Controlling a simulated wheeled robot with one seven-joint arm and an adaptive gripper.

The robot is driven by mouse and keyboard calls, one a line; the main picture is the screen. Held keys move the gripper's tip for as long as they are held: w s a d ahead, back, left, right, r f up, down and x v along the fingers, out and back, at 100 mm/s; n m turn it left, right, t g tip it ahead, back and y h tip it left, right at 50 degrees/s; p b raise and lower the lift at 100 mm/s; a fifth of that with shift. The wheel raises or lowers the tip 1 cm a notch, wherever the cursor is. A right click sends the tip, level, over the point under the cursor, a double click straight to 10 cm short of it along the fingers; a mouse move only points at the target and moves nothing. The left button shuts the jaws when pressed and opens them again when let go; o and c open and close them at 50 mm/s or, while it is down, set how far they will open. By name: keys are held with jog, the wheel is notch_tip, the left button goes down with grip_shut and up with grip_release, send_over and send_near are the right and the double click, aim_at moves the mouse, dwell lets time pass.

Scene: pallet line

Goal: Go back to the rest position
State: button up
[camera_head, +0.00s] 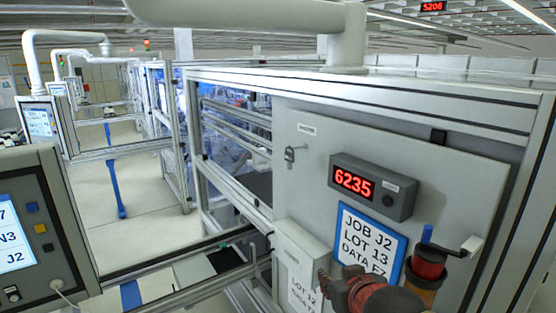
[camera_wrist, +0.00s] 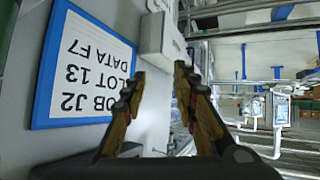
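My gripper (camera_wrist: 160,82) shows in the wrist view with its two yellow-brown and black fingers spread apart. Nothing is visible between the fingertips. Beyond them are a grey cabinet panel and a pale box. In the head view, a dark red and black part of my arm shows at the bottom edge, in front of the panel; the fingers cannot be made out clearly there.
A grey panel carries a red display reading 6235 (camera_head: 371,187), a blue-framed job sign (camera_head: 369,246), a pale box (camera_head: 300,254) and a signal lamp (camera_head: 429,264). A control screen (camera_head: 15,237) stands at the left. Open floor (camera_head: 150,195) lies beyond the conveyor.

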jog(key=s+d+f+g+b, duration=0.2)
jog(key=s+f+b, duration=0.5)
jog(key=f, duration=0.4)
jog(key=s+d+f+m+g+b, duration=0.1)
jog(key=s+d+f+b, duration=0.1)
jog(key=s+f+b, duration=0.5)
jog(key=s+d+f+m+g+h+b, duration=0.1)
jog(key=s+d+f+g+b, duration=0.1)
jog(key=s+f+b, duration=0.5)
notch_tip(320, 180, down, 8)
jog(key=b, duration=0.4)
jog(key=shift+s+g, duration=0.2)
jog(key=shift+g, duration=0.1)
